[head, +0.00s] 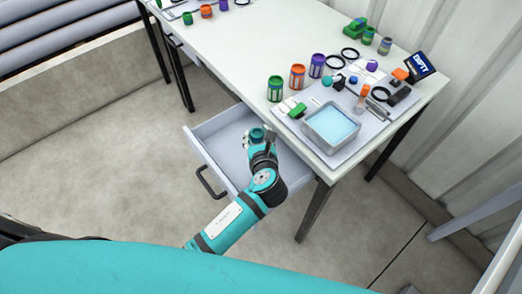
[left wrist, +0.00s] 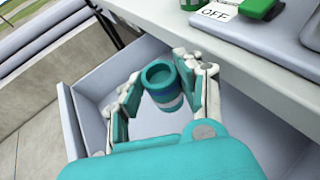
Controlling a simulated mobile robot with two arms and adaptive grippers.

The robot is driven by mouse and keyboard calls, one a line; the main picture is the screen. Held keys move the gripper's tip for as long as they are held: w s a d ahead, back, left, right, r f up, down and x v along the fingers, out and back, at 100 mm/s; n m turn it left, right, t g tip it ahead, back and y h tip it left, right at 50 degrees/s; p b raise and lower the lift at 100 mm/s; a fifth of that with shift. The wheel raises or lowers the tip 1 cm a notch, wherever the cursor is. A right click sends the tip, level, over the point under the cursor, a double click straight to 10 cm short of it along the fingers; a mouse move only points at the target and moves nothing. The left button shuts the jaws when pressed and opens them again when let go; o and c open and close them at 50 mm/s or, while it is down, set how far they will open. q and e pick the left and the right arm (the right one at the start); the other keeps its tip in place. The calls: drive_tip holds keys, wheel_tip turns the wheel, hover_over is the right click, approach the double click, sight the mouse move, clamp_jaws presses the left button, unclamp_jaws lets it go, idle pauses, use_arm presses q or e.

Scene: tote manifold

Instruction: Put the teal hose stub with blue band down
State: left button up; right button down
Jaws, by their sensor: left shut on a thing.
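The teal hose stub with blue band (left wrist: 162,83) is a short hollow cylinder with its open end up. My left gripper (left wrist: 160,92) is shut on it, with one finger on each side, over the open drawer (left wrist: 85,122). In the head view the stub (head: 257,134) shows at the tip of my left gripper (head: 260,138), within the drawer's outline (head: 203,150). The drawer is pulled out from under the white table. I cannot tell whether the stub touches the drawer floor. My right gripper is not in view.
The white table (head: 245,55) overhangs the back of the drawer. On it stand a green can (head: 275,88), an orange can (head: 297,76), a purple can (head: 317,66) and a tray of blue liquid (head: 330,126). The drawer floor around the gripper looks clear.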

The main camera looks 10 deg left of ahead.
use_arm(q)
drive_tip(key=shift+f+b, duration=0.65)
drive_tip(key=shift+f, duration=2.85)
drive_tip(key=shift+f, duration=0.15)
drive_tip(key=o, duration=1.2)
drive_tip(key=shift+c, duration=0.2)
drive_tip(key=v, duration=1.2)
drive_tip(key=shift+p, duration=0.35)
